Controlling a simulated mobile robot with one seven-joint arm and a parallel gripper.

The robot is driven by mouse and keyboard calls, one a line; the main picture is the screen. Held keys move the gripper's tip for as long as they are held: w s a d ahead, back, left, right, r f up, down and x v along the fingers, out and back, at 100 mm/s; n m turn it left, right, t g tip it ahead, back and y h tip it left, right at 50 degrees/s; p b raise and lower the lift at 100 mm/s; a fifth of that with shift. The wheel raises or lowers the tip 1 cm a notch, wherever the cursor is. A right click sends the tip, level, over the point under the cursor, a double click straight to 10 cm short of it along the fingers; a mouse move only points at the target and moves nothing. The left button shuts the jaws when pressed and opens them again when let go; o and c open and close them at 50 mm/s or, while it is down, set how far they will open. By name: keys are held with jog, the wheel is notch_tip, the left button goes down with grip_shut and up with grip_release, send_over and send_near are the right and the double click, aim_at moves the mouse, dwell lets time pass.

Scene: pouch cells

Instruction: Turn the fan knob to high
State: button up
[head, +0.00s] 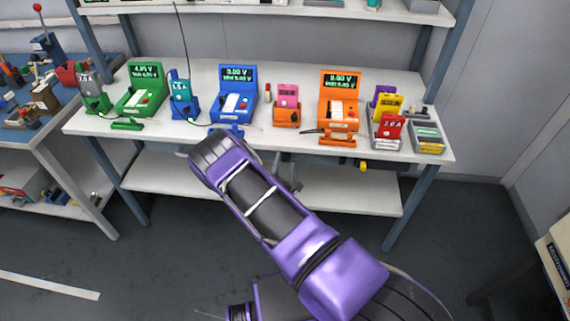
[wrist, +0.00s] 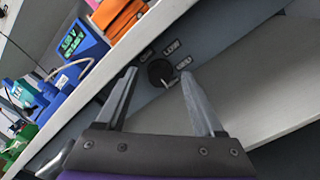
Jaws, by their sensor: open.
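The fan knob (wrist: 160,72) is a dark round knob on the grey front panel (wrist: 210,38) under the bench top, seen in the wrist view. Several small labels surround it; one looks like "LOW" (wrist: 171,47), the others are too small to read surely. A light mark shows at the knob's lower right edge. My gripper (wrist: 158,75) is open, with one finger on each side of the knob in the picture. I cannot tell whether the fingers touch it. In the head view my purple arm reaches to the bench front, and the knob and fingertips cannot be made out.
The white bench top (head: 300,80) carries a green tester (head: 142,90), a blue tester (head: 238,95), an orange tester (head: 340,100) and several coloured pouch cells. A lower shelf (head: 340,190) lies beneath. A side table (head: 20,130) stands at left.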

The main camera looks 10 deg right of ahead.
jog(key=v, duration=1.7)
jog(key=shift+s, duration=0.1)
